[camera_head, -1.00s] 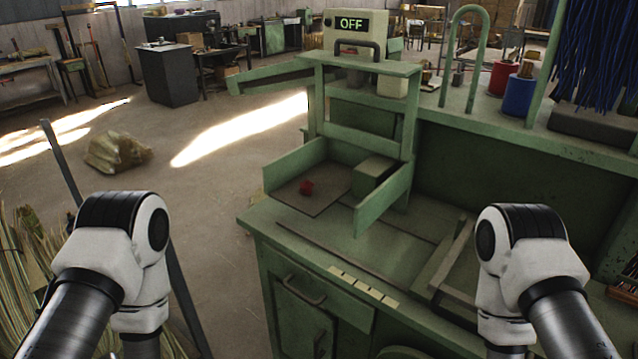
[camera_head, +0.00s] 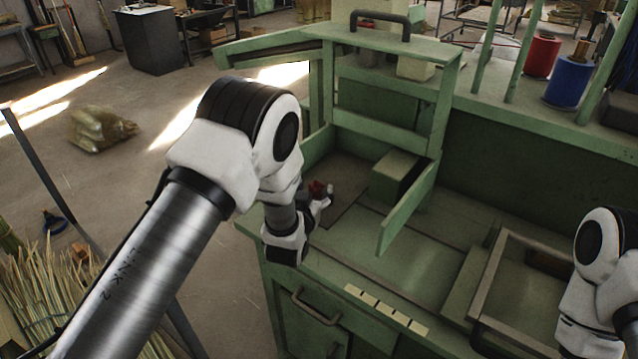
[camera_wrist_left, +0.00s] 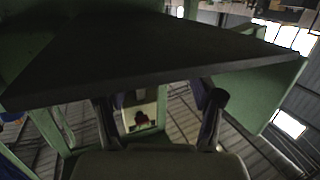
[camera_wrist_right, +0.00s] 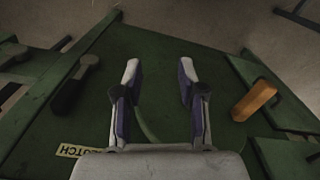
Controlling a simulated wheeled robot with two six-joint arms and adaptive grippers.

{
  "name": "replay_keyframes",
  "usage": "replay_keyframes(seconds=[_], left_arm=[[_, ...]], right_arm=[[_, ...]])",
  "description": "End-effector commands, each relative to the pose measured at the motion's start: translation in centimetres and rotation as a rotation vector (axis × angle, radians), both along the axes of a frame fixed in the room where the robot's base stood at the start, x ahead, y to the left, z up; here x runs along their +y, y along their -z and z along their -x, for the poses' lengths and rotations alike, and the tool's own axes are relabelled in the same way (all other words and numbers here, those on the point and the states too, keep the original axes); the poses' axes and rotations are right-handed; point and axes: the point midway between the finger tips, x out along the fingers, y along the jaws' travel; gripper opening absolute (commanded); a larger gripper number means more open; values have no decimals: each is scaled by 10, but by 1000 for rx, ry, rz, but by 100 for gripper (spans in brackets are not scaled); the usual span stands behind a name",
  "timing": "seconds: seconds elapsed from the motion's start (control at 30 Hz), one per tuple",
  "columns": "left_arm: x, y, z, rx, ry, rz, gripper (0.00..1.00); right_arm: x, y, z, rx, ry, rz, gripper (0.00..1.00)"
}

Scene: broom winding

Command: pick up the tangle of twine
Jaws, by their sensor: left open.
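A small red bundle, likely the tangle of twine (camera_head: 316,187), sits in the green tray of the machine in the head view. My left gripper (camera_head: 325,201) is right beside it, low over the tray, and partly covers it. Whether they touch cannot be told. In the left wrist view the left fingers (camera_wrist_left: 160,101) are spread, with a dark panel across the picture above them. A small red patch shows between them far off, and I cannot tell whether it is the twine. In the right wrist view my right gripper (camera_wrist_right: 159,72) is open and empty over a green surface.
The green machine (camera_head: 400,262) has a tray side wall (camera_head: 408,208) and a green block (camera_head: 394,176) beside the twine. A wooden handle (camera_wrist_right: 256,100) and a black-gripped lever (camera_wrist_right: 72,92) flank the right gripper. Red (camera_head: 541,56) and blue (camera_head: 569,82) spools stand behind.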

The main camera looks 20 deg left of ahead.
Motion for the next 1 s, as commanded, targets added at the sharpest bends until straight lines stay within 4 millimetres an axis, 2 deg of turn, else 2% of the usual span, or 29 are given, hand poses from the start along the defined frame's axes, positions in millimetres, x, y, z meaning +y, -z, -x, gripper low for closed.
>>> replay_keyframes(seconds=[0.03,0.13,0.37,0.4,0.47,0.5,0.53,1.0], left_arm=[[1,-4,-9,0,-1,2,67],[1,1,-21,1,-1,0,67],[1,3,-24,2,0,-1,67],[1,3,-24,3,0,-1,52],[1,3,-24,3,0,-1,37],[1,3,-24,3,0,-1,27],[1,3,-24,3,0,-1,21],[2,-1,-25,2,0,-1,21]], right_arm=[[0,-10,0,0,0,0,40],[0,-12,0,0,0,0,40],[0,-10,0,0,0,0,40],[0,-10,0,0,0,0,40],[0,-10,0,0,0,0,40],[0,-10,0,0,0,0,40],[0,-10,0,0,0,0,40],[0,-12,0,0,0,0,40]])
